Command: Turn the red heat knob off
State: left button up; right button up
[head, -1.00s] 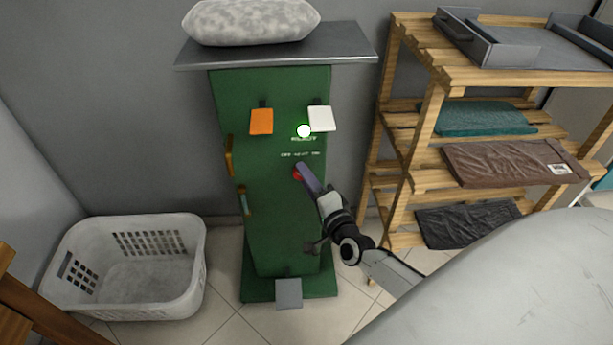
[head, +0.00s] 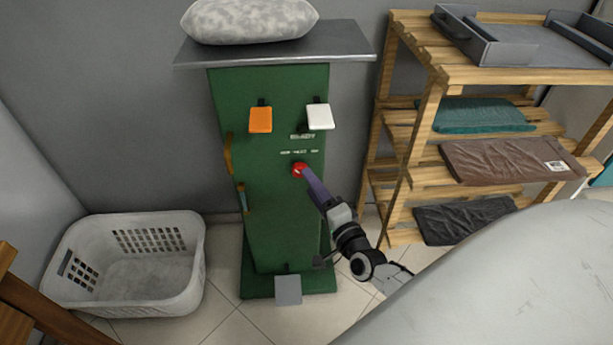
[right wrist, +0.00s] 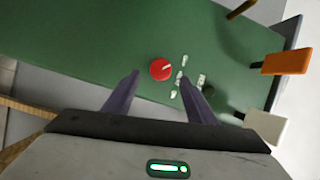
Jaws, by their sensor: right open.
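The red heat knob (head: 299,168) is on the front of the green machine (head: 285,220), below a row of small pale lettering. In the right wrist view the knob (right wrist: 160,69) shows a white mark pointing right and slightly up, toward the top end of the lettering, which seems to be the OFF end. My right gripper (head: 306,176) is in front of the knob, lower right. In the right wrist view its two fingers (right wrist: 159,75) are apart with the knob seen between them, and nothing is held. My left gripper is not seen.
An orange plate (head: 260,120) and a white plate (head: 320,117) stick out above the knob. A grey pedal (head: 288,291) is at the machine's foot. A white basket (head: 190,262) stands left, a wooden shelf (head: 428,110) with folded cloths right.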

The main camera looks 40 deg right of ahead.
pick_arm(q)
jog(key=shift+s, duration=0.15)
pick_arm(e)
jog(key=s, duration=0.3)
jog(key=s+a, duration=0.1)
jog(key=s, duration=0.1)
jog(key=shift+s, duration=0.35)
pick_arm(q)
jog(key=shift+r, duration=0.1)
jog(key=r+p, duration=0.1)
jog(key=p, duration=0.1)
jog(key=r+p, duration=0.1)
jog(key=p, duration=0.1)
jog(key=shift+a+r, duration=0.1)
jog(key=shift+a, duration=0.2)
pick_arm(e)
jog(key=s+a+f+n+g+y, duration=0.2)
jog(key=s+a+f+n+g, duration=0.1)
jog(key=s+a+n, duration=0.5)
jog(key=s+a+f+n+g+y, duration=0.3)
jog(key=s+a+n+g, duration=0.3)
jog(key=a+n, duration=0.5)
jog(key=s+n, duration=0.1)
jog(key=s, duration=0.1)
jog(key=shift+s+f, duration=0.35)
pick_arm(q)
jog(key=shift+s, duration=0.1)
